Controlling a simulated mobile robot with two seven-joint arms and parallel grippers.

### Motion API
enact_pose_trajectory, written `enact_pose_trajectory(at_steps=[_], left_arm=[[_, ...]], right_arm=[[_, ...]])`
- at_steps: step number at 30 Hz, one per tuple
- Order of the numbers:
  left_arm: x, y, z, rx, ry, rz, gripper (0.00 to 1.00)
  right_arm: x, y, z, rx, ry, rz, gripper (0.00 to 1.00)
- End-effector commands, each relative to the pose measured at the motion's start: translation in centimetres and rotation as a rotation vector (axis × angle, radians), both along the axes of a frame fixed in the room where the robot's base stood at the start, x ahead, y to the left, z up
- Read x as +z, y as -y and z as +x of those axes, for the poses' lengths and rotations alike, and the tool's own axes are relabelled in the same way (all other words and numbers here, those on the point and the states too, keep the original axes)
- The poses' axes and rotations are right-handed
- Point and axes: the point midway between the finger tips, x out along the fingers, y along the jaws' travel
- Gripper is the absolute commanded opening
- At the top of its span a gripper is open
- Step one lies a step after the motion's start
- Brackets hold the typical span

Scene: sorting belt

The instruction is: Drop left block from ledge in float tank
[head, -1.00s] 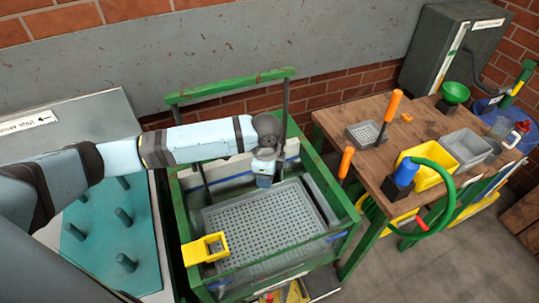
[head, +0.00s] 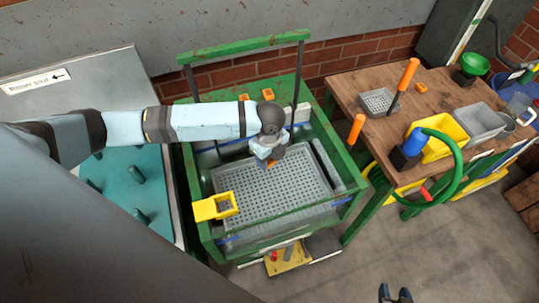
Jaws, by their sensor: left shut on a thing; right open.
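The float tank (head: 201,232) is a green-framed, clear-walled tank with a grey perforated tray (head: 262,193) inside. My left gripper (head: 271,161) points down over the back part of the tray, inside the tank's outline. It is shut on an orange block (head: 278,153), which is partly hidden by the gripper. Two more orange pieces, one at the right (head: 267,94) and one at the left (head: 243,97), sit on the green ledge (head: 215,99) at the tank's back, partly behind my arm. My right gripper (head: 394,294) is open and empty over the floor at the bottom edge.
A yellow box-like piece (head: 215,207) hangs on the tank's front left corner. A wooden bench (head: 350,88) with bins and orange-handled tools stands at the right. A teal pegboard (head: 150,222) is at the left. A green frame bar (head: 243,48) rises behind the tank.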

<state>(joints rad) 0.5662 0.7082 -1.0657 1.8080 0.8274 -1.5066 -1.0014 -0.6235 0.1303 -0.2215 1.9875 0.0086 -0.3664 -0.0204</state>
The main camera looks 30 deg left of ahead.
Motion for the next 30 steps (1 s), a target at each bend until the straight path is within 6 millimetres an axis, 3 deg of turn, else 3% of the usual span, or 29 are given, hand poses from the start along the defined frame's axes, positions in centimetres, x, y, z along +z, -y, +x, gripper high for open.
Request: enact_pose_trajectory(at_steps=[1, 3, 15, 21, 28, 29, 30], left_arm=[[-1.4, 0.0, 0.0, 0.000, 0.000, 0.000, 0.25], [-2.4, 0.0, 0.0, 0.000, 0.000, 0.000, 0.25], [-7.0, 0.0, 0.0, 0.001, 0.001, 0.000, 0.25], [-7.6, 0.0, 0.0, 0.001, 0.001, 0.000, 0.25], [-7.5, 0.0, 0.0, 0.001, 0.001, 0.001, 0.25], [-7.5, 0.0, 0.0, 0.001, 0.000, 0.001, 0.50], [-7.5, 0.0, 0.0, 0.001, 0.000, 0.001, 0.59]], right_arm=[[-1.4, -0.1, 0.0, 0.003, 0.000, 0.002, 0.43], [-2.4, -0.3, 0.1, 0.006, -0.001, 0.004, 0.43], [-7.3, -0.8, 0.3, 0.019, 0.003, 0.008, 0.43], [-8.4, -0.6, 0.2, 0.017, -0.001, 0.003, 0.43], [-8.3, -0.3, 0.3, 0.014, 0.000, 0.001, 0.43], [-8.3, -0.3, 0.3, 0.014, 0.000, 0.001, 0.43], [-8.3, -0.3, 0.3, 0.014, 0.000, 0.001, 0.43]])
